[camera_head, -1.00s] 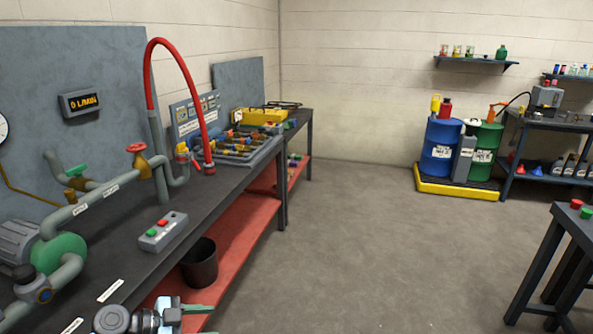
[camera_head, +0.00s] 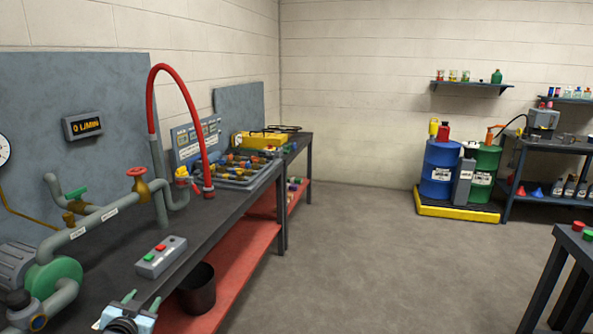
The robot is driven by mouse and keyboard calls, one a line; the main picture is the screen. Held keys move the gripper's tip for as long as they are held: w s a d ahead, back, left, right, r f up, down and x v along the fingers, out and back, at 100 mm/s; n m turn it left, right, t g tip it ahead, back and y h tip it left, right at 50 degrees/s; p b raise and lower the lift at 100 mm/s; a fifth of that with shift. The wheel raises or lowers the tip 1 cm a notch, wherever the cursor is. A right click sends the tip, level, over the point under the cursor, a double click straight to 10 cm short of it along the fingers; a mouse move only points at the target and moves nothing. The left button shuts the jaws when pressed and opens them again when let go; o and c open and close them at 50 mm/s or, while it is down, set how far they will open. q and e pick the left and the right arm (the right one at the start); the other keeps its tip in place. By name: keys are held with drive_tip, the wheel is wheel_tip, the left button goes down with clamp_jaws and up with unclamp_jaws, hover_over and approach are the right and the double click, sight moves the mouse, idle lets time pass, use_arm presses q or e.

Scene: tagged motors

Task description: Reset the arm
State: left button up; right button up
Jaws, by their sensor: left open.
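My left gripper (camera_head: 141,300) shows at the bottom left of the head view, low beside the front edge of the dark workbench (camera_head: 112,258). Its two greenish fingers stand apart and point away from me, with nothing seen between them. The lower part of the arm is cut off by the frame's bottom edge. My right gripper is not in view.
A grey button box (camera_head: 160,257) sits on the bench above the gripper. Grey pipework (camera_head: 88,229) and a red hose (camera_head: 185,90) stand behind. A black bin (camera_head: 197,290) is on the red lower shelf (camera_head: 232,272). The floor (camera_head: 370,260) is clear.

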use_arm(q)
drive_tip(key=s+d+f+g+h, duration=0.1)
drive_tip(key=s+d+f+g, duration=0.1)
drive_tip(key=s+d+f, duration=0.55)
drive_tip(key=s+d+f+g+h, duration=0.1)
drive_tip(key=s+d+f, duration=0.2)
drive_tip(key=s+f, duration=0.85)
drive_tip(key=s+d+f+g, duration=0.1)
drive_tip(key=s+d, duration=0.3)
drive_tip(key=s, duration=0.9)
drive_tip(key=s+d+n+g+h, duration=0.1)
drive_tip(key=s+d, duration=0.3)
drive_tip(key=s, duration=0.9)
drive_tip(key=shift+s+f+g+h, duration=0.3)
drive_tip(key=shift+f+g, duration=0.1)
drive_tip(key=shift+g, duration=0.4)
